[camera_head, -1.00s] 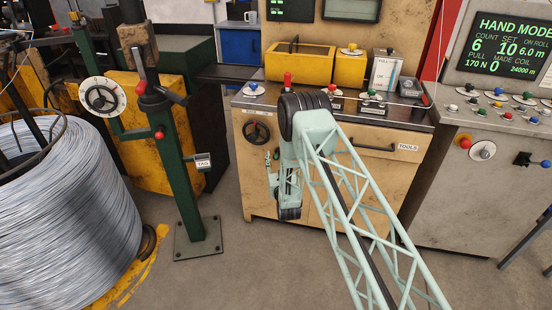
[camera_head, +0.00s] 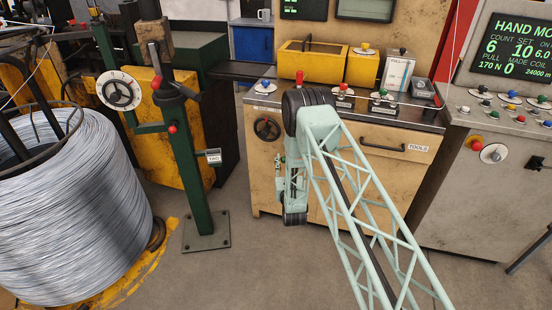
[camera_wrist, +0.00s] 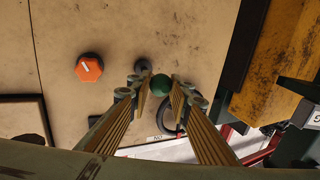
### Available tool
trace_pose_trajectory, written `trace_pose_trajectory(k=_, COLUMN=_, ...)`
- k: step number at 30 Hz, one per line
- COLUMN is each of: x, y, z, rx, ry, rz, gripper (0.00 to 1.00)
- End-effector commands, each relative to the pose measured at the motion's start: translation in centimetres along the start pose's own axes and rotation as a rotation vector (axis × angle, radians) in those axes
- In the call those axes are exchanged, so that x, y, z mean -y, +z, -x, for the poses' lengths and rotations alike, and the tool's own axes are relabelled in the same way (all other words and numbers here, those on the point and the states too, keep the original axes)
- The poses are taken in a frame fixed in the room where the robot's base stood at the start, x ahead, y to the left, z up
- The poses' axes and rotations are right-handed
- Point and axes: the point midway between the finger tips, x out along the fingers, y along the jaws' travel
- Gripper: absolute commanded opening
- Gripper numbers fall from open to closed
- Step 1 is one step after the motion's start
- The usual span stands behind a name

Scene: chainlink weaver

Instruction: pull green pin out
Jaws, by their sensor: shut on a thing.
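The green pin shows as a round green knob (camera_wrist: 161,86) in the wrist view, in front of the tan cabinet panel. My gripper (camera_wrist: 159,81) is shut on it, with one finger on each side of the knob. The rest of the pin is hidden. In the head view my gripper (camera_head: 280,170) is at the left part of the tan cabinet front, below the black handwheel (camera_head: 267,129). The pin is too small to make out clearly there.
A yellow block (camera_wrist: 270,90) is on the right. In the head view, a green post (camera_head: 193,160) and a wire coil (camera_head: 75,205) stand left; a control console (camera_head: 470,190) stands right.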

Motion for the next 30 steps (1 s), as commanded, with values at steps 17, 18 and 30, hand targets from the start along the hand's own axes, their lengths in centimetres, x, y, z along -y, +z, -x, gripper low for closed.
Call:
trace_pose_trajectory(k=17, x=0.14, y=0.18, z=0.29, rx=0.003, ry=-0.003, rz=0.001, gripper=0.31)
trace_pose_trajectory(k=18, x=0.12, y=0.17, z=0.28, rx=0.003, ry=-0.003, rz=0.001, gripper=0.31)
trace_pose_trajectory(k=30, x=0.07, y=0.16, z=1.15, rx=0.003, ry=-0.002, rz=0.001, gripper=0.31)
